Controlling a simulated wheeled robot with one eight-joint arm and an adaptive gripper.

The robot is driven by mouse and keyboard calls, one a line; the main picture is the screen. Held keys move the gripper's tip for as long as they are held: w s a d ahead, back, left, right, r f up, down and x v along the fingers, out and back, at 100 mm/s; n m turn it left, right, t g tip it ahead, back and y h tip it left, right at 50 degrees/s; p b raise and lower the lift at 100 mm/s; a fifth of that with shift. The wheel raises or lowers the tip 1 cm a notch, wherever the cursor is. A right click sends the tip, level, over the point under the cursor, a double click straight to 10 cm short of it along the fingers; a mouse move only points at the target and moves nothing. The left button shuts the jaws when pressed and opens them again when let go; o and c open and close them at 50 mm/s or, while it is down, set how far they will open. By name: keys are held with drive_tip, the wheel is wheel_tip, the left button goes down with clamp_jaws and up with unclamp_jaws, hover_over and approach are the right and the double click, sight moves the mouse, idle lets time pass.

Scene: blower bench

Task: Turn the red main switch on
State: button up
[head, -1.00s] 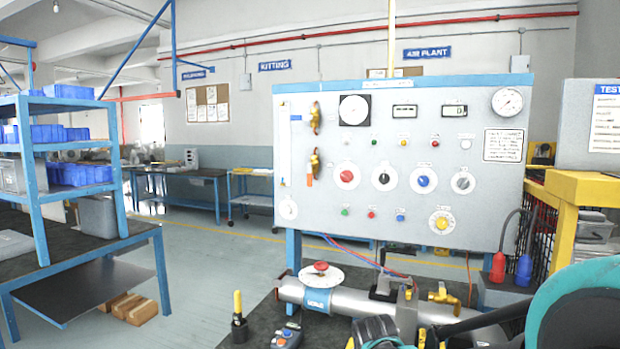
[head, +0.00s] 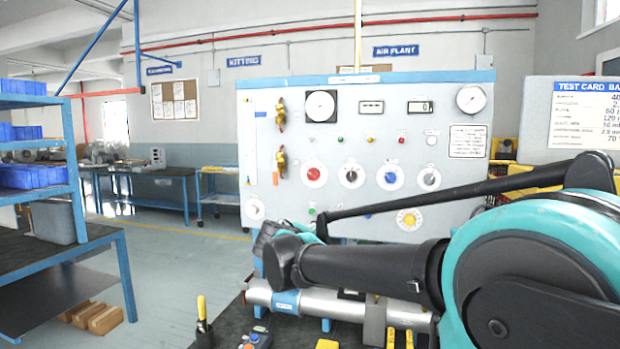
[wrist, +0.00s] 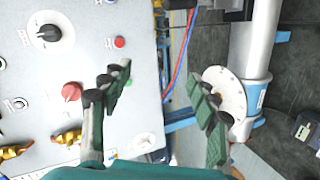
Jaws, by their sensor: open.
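The red main switch is a red rotary knob (head: 313,174) on a white round plate, leftmost in the row of large knobs on the grey panel (head: 460,215). In the wrist view the same red knob (wrist: 71,92) is left of my fingers, partly near the left finger. My gripper (wrist: 160,92) is open and empty, its two dark green fingers wide apart and not touching the knob. In the head view my arm hides the fingers, in front of the panel's lower left. The knob's exact setting is too small to read.
A silver pipe (head: 330,306) lies on the bench below, with a white disc (wrist: 222,95).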

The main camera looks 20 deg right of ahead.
sight(312, 175)
drive_tip(key=w+a+r+n+t, duration=0.2)
drive_tip(key=w+r, duration=0.1)
drive_tip(key=r, duration=0.5)
drive_tip(key=w+a+r+n+t, duration=0.2)
drive_tip(key=r, duration=0.6)
drive_tip(key=shift+h, duration=0.4)
drive_tip(key=x, duration=1.7)
drive_tip(key=shift+w+a, duration=0.15)
drive_tip(key=shift+w, duration=0.1)
drive_tip(key=c, duration=1.2)
